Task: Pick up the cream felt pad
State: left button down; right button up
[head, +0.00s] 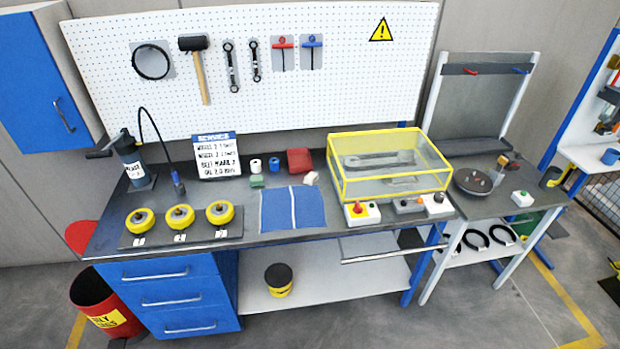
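A small cream pad (311,178), which looks like the cream felt pad, lies on the dark workbench top (360,222). Neither of my grippers shows in the head view.
Yellow wheels (180,217) sit at the left.

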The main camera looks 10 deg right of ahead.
aim_at(311, 177)
jog(key=z, duration=0.35)
jog(key=i, duration=1.5)
jog(key=z, duration=0.15)
